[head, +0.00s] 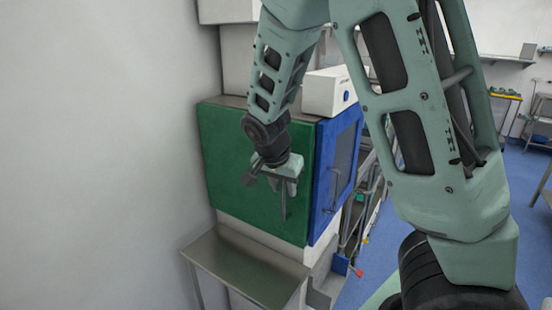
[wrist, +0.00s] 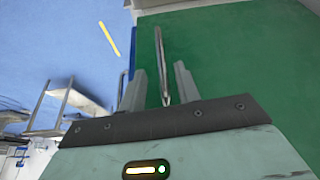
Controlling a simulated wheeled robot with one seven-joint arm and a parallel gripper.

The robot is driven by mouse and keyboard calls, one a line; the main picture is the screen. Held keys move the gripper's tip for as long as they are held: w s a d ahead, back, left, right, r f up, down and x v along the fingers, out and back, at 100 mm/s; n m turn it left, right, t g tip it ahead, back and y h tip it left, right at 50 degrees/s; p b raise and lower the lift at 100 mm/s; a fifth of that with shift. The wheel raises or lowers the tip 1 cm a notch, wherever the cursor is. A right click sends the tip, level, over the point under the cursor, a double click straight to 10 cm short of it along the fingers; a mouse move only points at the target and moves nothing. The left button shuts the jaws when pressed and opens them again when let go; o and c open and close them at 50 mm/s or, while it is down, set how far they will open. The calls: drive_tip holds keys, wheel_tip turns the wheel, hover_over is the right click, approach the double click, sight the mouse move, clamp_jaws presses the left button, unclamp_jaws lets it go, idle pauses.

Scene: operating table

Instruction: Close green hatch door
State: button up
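The green hatch door (head: 235,160) is the front panel of a wall cabinet in the head view. It looks close to flush with the cabinet, but I cannot tell whether a small gap remains. Its green surface (wrist: 230,60) fills the right of the wrist view. My gripper (head: 284,187) is in front of the door's right half. In the wrist view its two fingers (wrist: 159,78) stand apart, one on each side of a slim metal handle (wrist: 160,50). A gap shows on both sides of the handle, so the fingers are not closed on it.
A blue door (head: 338,165) with its own handle is on the cabinet's right side. A white box (head: 328,92) sits on top. A metal table (head: 245,265) stands below, close under the door. The white wall is on the left; blue floor (head: 390,250) lies open to the right.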

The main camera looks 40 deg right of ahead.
drive_tip(key=v, duration=1.4)
drive_tip(key=shift+s+a+r, duration=0.2)
drive_tip(key=shift+a, duration=0.1)
drive_tip(key=shift+a+f, duration=0.1)
drive_tip(key=s+a+f+n+y, duration=0.1)
drive_tip(key=s+a+f+n, duration=0.2)
drive_tip(key=s+a+n, duration=0.4)
drive_tip(key=s+a+f+n+g+y, duration=0.1)
drive_tip(key=s+a+f+n+y, duration=0.1)
drive_tip(key=s+a+f+n, duration=0.2)
drive_tip(key=s+a+f+n+y+b, duration=0.1)
drive_tip(key=s+a+f+n, duration=0.3)
drive_tip(key=s+a+n, duration=0.5)
drive_tip(key=shift+s+a+f+n+g+y, duration=0.3)
drive_tip(key=shift+a+n+g, duration=0.1)
drive_tip(key=shift+a+n, duration=0.1)
